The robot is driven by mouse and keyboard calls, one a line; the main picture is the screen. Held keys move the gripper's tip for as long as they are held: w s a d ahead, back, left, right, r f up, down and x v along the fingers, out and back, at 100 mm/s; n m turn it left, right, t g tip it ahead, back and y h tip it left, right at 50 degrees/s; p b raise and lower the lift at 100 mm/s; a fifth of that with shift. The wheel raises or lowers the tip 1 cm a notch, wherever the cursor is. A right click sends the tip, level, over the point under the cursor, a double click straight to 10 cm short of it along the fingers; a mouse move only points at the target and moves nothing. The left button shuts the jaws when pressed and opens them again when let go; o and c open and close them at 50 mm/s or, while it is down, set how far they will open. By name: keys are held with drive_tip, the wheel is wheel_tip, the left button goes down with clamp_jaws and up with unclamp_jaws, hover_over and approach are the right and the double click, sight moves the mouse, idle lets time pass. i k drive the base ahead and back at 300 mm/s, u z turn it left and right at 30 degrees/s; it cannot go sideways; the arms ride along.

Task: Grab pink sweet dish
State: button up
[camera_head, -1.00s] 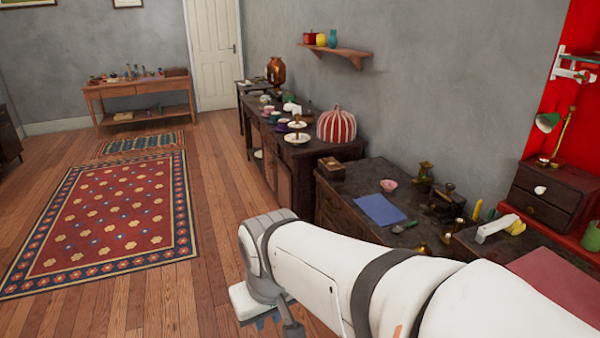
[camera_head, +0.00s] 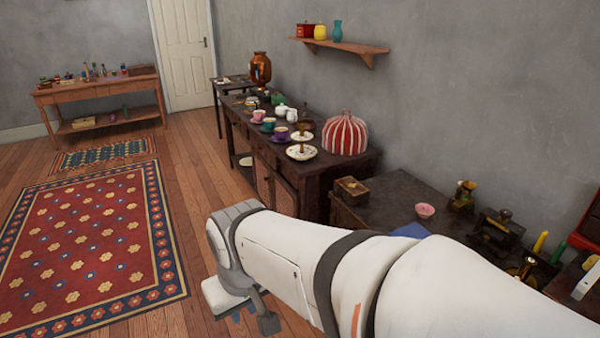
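A small pink dish (camera_head: 425,211), bowl-shaped, stands upright on the dark wooden cabinet top (camera_head: 385,208) at the right. It looks empty, and nothing touches it. My white arm crosses the lower right of the view, in front of the cabinet. The arm's end (camera_head: 228,298) hangs low over the wooden floor, well left of the dish and nearer to me. The pink dish is apart from my arm.
A small wooden box (camera_head: 351,191), a blue sheet (camera_head: 411,230) and brass pieces (camera_head: 463,195) surround the dish. A long sideboard beyond holds cups, a tiered stand (camera_head: 301,151) and a red-striped dome (camera_head: 345,133). The patterned rug (camera_head: 85,250) and floor at left are clear.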

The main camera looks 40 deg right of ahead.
sight(424, 210)
drive_tip(key=u, duration=0.1)
drive_tip(key=i, duration=1.9)
drive_tip(key=z, duration=3.25)
drive_tip(key=i, duration=1.05)
drive_tip(key=z, duration=0.05)
